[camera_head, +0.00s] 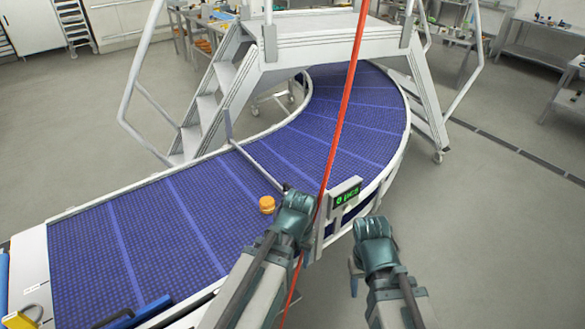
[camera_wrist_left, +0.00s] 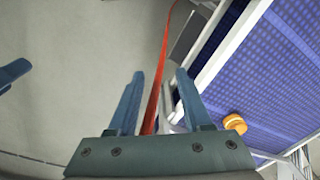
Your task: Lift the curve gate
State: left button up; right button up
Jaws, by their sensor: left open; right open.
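A thin grey bar (camera_head: 258,166) crosses the blue curved belt from the inner rail toward my left gripper; it looks like the curve gate, and its near end is hidden. My left gripper (camera_head: 297,191) is open at the belt's outer edge, beside a green-lit display. In the left wrist view, a red bar or cord (camera_wrist_left: 154,108) runs between or just past the fingers of the left gripper (camera_wrist_left: 159,76); contact cannot be told. My right gripper (camera_head: 373,224) is open and apart, right of the belt, over the floor.
An orange round piece (camera_head: 267,205) lies on the belt (camera_head: 195,215) beside my left gripper; it also shows in the left wrist view (camera_wrist_left: 234,123). The display (camera_head: 346,196) stands at the outer rail. A stepped platform (camera_head: 310,38) bridges the belt. Floor at right is clear.

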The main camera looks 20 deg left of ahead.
pick_arm(q)
notch_tip(320, 180, up, 6)
jog(key=w+a+f+n+p, duration=0.1)
jog(key=w+a+p, duration=0.1)
jog(key=w+p, duration=0.15)
notch_tip(320, 180, up, 4)
jog(key=n+t+h+p, duration=0.2)
jog(key=n+p, duration=0.1)
jog(key=n, duration=0.8)
send_over(293, 189)
jog(key=s+a, duration=0.2)
jog(key=s, duration=0.1)
jog(key=shift+w+d+r, duration=0.1)
jog(key=shift+w, duration=0.1)
pick_arm(e)
notch_tip(293, 189, up, 9)
jog(key=shift+f, duration=0.2)
pick_arm(q)
jog(key=b+x, duration=1.3)
jog(key=shift+s+a+f, duration=0.2)
jog(key=shift+f, duration=0.3)
pick_arm(e)
notch_tip(293, 189, down, 13)
jog(key=shift+f, duration=0.15)
pick_arm(q)
jog(key=shift+r, duration=0.1)
grip_shut()
